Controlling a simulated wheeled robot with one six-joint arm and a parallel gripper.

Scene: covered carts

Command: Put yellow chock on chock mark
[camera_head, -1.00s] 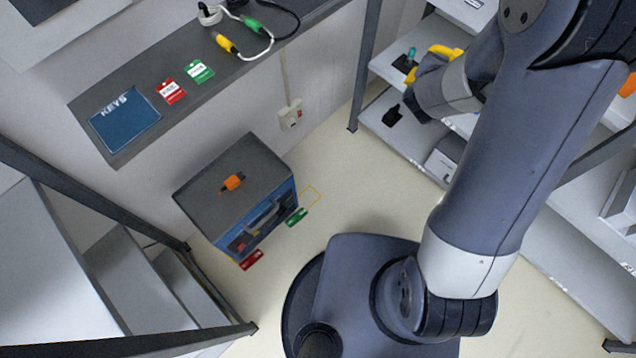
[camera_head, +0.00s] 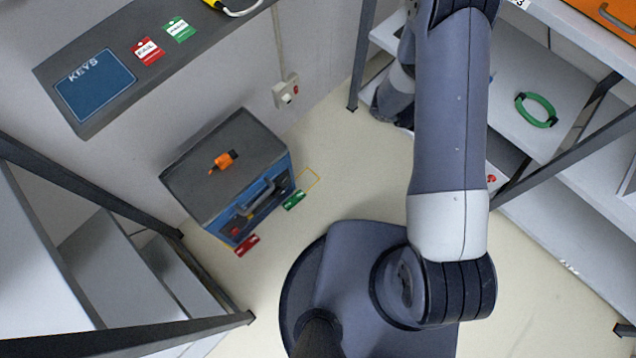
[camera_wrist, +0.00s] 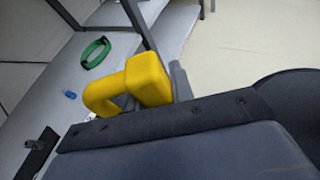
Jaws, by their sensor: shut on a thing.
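The yellow chock (camera_wrist: 148,82), a block with a curved loop handle, is close up in the wrist view. My gripper (camera_wrist: 178,84) is shut on it; one dark finger shows along its right side. In the head view the chock is hidden behind my arm, whose wrist end is beside the right-hand shelf, above the floor. The chock mark appears to be the thin yellow outline (camera_head: 311,180) on the floor, just right of the blue cart. The visible part of the outline is empty.
The blue cart (camera_head: 262,190) has a dark lid with an orange-and-black item (camera_head: 224,161) on top. A green tag (camera_head: 293,200) and a red tag (camera_head: 247,245) are at its front. Shelf racks stand left and right. A green ring (camera_head: 536,109) lies on the right shelf.

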